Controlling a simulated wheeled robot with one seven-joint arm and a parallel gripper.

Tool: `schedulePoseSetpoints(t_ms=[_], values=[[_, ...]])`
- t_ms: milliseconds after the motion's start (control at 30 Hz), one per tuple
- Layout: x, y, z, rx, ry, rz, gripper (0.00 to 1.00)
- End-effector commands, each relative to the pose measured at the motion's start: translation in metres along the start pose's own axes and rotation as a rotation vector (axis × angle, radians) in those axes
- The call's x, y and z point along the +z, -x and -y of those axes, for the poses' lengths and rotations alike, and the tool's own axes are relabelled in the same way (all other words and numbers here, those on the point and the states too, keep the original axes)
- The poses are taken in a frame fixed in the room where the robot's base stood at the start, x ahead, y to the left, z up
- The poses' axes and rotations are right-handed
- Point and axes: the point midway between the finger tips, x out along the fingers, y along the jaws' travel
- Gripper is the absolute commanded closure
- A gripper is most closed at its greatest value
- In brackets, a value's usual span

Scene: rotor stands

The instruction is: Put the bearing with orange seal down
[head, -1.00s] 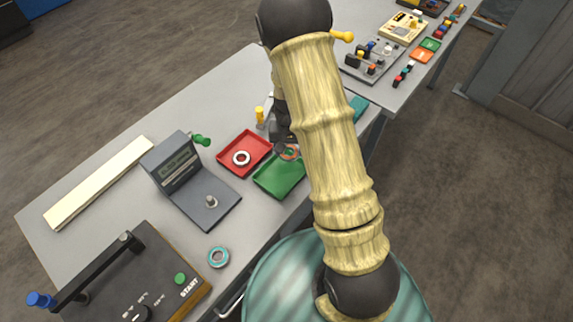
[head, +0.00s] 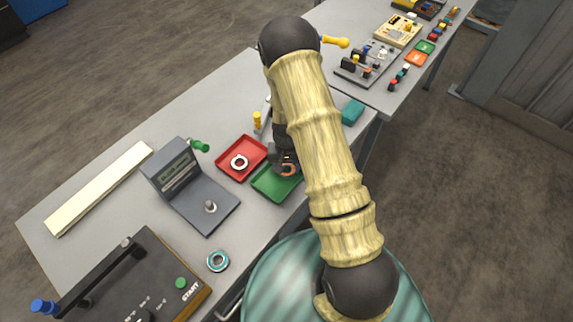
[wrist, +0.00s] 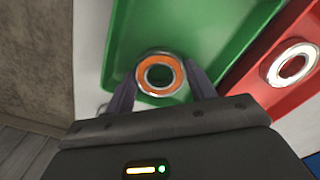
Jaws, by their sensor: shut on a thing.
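The bearing with orange seal (wrist: 160,74) is a ring with a metal rim and an orange face, seen between my fingers in the wrist view. My gripper (wrist: 160,84) is shut on it, over the green tray (wrist: 215,30). In the head view the bearing (head: 289,170) shows beside my gripper (head: 284,165), above the green tray (head: 268,187). My arm hides part of that tray. I cannot tell whether the bearing touches the tray floor.
A red tray (head: 232,172) holding a white-faced bearing (head: 239,162) adjoins the green tray.

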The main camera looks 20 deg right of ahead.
Motion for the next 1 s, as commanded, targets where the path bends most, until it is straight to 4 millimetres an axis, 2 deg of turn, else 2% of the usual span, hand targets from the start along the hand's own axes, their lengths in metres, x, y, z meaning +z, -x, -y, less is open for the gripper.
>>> schedulePoseSetpoints(t_ms=[233,833,867,933,1000], values=[[-0.001,0.000,0.000,-0.001,0.000,-0.001,0.68],[0.002,-0.017,-0.001,0.001,-0.001,0.006,0.68],[0.003,-0.017,-0.001,0.002,-0.001,0.007,0.41],[0.003,-0.018,-0.001,0.002,-0.001,0.007,0.27],[0.003,-0.018,-0.001,0.002,-0.001,0.008,0.26]])
